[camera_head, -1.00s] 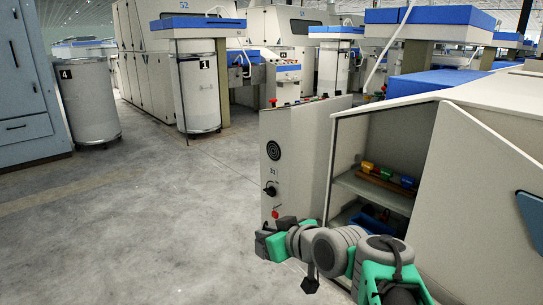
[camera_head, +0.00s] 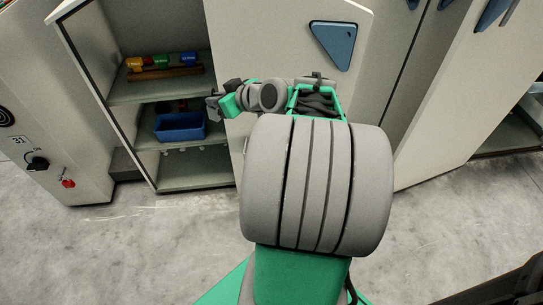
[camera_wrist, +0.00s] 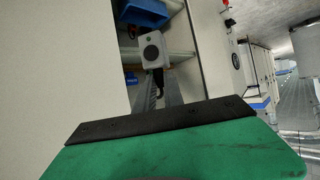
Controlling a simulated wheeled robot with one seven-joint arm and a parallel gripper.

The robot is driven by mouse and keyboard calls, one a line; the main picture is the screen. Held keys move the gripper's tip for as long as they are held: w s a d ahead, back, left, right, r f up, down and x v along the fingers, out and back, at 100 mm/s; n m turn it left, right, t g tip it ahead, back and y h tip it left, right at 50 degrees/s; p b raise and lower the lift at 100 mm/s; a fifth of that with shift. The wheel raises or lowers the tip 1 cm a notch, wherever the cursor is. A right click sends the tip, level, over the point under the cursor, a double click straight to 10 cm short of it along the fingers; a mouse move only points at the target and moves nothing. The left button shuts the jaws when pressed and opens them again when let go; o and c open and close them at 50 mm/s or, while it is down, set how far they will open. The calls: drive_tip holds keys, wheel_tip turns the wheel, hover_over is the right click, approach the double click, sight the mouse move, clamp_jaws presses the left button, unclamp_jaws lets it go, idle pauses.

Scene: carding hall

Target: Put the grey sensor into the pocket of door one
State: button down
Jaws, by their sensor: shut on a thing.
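My gripper (camera_head: 213,104) is at the front of the open cabinet, at the height of its middle shelf. It is shut on the grey sensor (camera_wrist: 152,48), a small pale box with a round dark face and a dark stem below. In the head view the sensor is too small to make out at the jaws. An open door (camera_head: 270,45) right of the cabinet opening carries a blue triangular pocket (camera_head: 334,45). The pocket is above and right of my gripper, well apart from it. More blue pockets (camera_head: 491,14) show on doors at the top right. No door number is readable.
A blue bin (camera_head: 180,127) stands on the cabinet's middle shelf (camera_head: 150,141), close left of my gripper. Yellow, green and blue items (camera_head: 162,61) sit on the shelf above. A control panel (camera_head: 45,150) marked 31 is at the left. Open floor (camera_head: 130,250) lies in front.

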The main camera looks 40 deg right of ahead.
drive_tip(key=s+d+f+m+h, duration=0.2)
drive_tip(key=s+d+f, duration=0.6)
drive_tip(key=d, duration=0.4)
drive_tip(key=s+d+f+m+h, duration=0.2)
drive_tip(key=s+d+f, duration=0.4)
drive_tip(key=s+d, duration=0.4)
drive_tip(key=shift+w+a+f+b, duration=0.95)
drive_tip(key=shift+w+a+f, duration=0.15)
drive_tip(key=shift+w+f, duration=1)
drive_tip(key=shift+w+a+f+b, duration=1.05)
drive_tip(key=shift+w+f, duration=0.9)
drive_tip(key=shift+f, duration=0.1)
drive_tip(key=shift+w+a+f+b, duration=0.9)
drive_tip(key=shift+w+a+f, duration=0.2)
drive_tip(key=shift+w+f, duration=1)
drive_tip(key=shift+f, duration=0.2)
drive_tip(key=c, duration=1.5)
unclamp_jaws()
drive_tip(key=shift+r, duration=0.1)
drive_tip(key=shift+o, duration=0.2)
